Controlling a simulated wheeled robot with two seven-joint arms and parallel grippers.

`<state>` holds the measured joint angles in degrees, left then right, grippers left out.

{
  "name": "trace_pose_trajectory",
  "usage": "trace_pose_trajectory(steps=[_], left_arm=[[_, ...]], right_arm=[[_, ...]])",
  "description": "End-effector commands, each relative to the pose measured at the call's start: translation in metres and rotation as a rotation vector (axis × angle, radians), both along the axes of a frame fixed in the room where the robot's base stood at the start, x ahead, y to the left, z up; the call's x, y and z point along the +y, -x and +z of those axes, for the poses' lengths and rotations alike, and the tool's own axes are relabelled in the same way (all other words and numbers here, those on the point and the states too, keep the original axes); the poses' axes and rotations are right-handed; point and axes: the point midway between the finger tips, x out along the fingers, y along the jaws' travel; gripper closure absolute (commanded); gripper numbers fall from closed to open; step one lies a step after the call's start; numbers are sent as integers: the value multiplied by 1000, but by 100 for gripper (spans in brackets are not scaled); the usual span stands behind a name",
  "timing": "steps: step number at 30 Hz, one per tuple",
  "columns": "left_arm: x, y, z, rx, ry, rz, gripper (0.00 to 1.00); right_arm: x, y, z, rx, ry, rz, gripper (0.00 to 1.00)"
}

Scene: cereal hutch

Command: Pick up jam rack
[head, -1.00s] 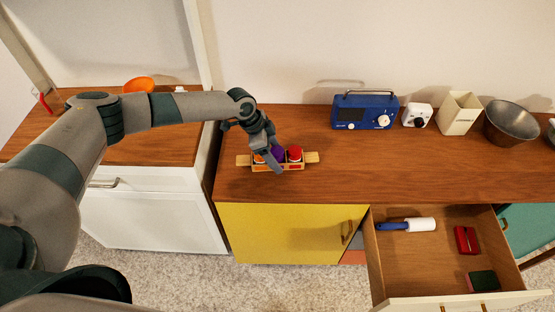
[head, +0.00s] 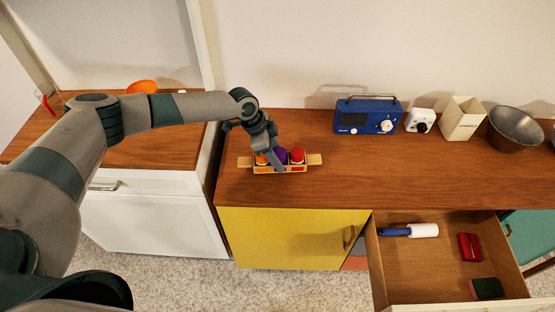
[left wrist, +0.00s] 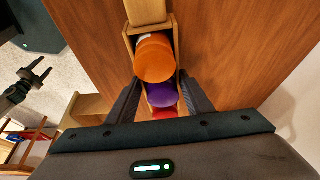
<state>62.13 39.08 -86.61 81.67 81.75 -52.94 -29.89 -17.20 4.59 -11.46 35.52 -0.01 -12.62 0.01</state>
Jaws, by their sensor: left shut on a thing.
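The jam rack (head: 315,160) is a light wooden carrier with a handle at each end, on the brown counter at its left part. It holds an orange jar (left wrist: 154,59), a purple jar (left wrist: 162,93) and a red jar (head: 297,155) in a row. My left gripper (head: 276,164) comes down over the rack's middle. In the left wrist view its two fingers (left wrist: 160,98) straddle the rack at the purple jar and are shut on it. I cannot tell if the rack is clear of the counter. The red jar is mostly hidden in the left wrist view.
A blue radio (head: 368,115), white device (head: 419,120), cream holder (head: 462,118) and metal bowl (head: 515,129) stand along the back. An open drawer (head: 437,270) juts out at front right. The counter right of the rack is clear. A dark forked part (left wrist: 33,78) shows over the floor.

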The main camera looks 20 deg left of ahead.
Motion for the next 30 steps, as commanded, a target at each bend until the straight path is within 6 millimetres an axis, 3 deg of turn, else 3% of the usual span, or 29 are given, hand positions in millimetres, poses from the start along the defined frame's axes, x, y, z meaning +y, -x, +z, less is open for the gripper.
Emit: trace_pose_trajectory(steps=[8, 30], left_arm=[[0, -1, 27, -6, 1, -1, 78], [-104, 26, 92, -3, 2, -3, 78]], right_arm=[[0, 0, -15, 0, 0, 0, 44], [0, 0, -51, -1, 0, 0, 44]])
